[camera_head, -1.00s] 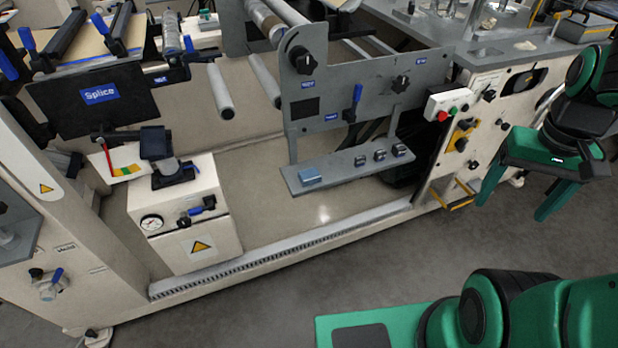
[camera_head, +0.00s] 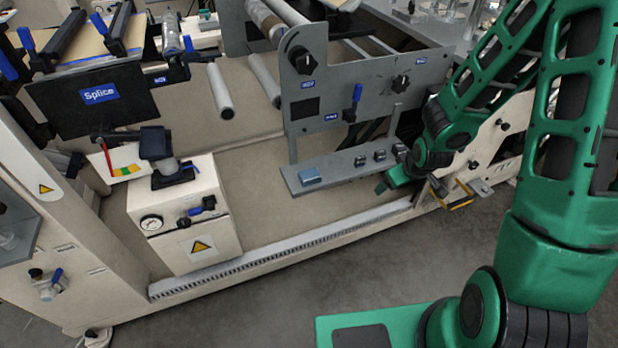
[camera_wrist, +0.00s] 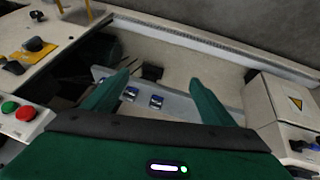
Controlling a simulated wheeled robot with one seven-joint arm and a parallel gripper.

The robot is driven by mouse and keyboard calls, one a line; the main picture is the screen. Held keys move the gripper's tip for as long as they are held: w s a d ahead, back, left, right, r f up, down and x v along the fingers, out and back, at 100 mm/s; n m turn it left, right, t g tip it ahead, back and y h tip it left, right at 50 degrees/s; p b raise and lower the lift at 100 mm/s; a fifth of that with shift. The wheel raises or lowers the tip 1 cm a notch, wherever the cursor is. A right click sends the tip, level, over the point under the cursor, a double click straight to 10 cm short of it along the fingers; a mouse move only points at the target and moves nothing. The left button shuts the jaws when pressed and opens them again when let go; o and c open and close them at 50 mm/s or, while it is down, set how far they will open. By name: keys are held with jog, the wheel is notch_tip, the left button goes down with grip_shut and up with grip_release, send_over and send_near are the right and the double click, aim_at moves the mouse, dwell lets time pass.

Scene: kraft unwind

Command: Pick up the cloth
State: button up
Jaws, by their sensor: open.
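A small folded blue cloth (camera_head: 310,175) lies on the left end of the grey shelf (camera_head: 335,178) in the head view. My gripper (camera_head: 390,180) is at the shelf's right end, apart from the cloth, and partly hidden by my wrist there. In the wrist view, my gripper (camera_wrist: 160,76) shows two green fingers spread apart with nothing held between them. The shelf (camera_wrist: 178,98) passes below and between the fingers. I cannot make out the cloth in the wrist view.
Small dark blocks (camera_head: 379,155) stand on the shelf right of the cloth. A grey panel with knobs (camera_head: 350,85) rises behind the shelf. A cream box with a gauge (camera_head: 185,220) stands at left. The floor in front (camera_head: 330,270) is clear.

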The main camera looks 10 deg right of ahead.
jog(key=w+a+f+n+t+y, duration=0.1)
jog(key=w+a+f+y, duration=0.15)
jog(key=a, duration=0.35)
jog(key=w+a+f+n+t+y, duration=0.1)
jog(key=a+f+t, duration=0.1)
jog(key=a+f, duration=0.3)
jog(key=m+t, duration=0.3)
jog(key=t, duration=0.1)
send_near(311, 175)
jog(key=shift+y, duration=0.25)
jog(key=shift+r+x, duration=0.2)
jog(key=shift+x, duration=5.35)
jog(key=shift+d+f, duration=0.15)
jog(key=shift+f, duration=0.05)
jog(key=c, duration=1.1)
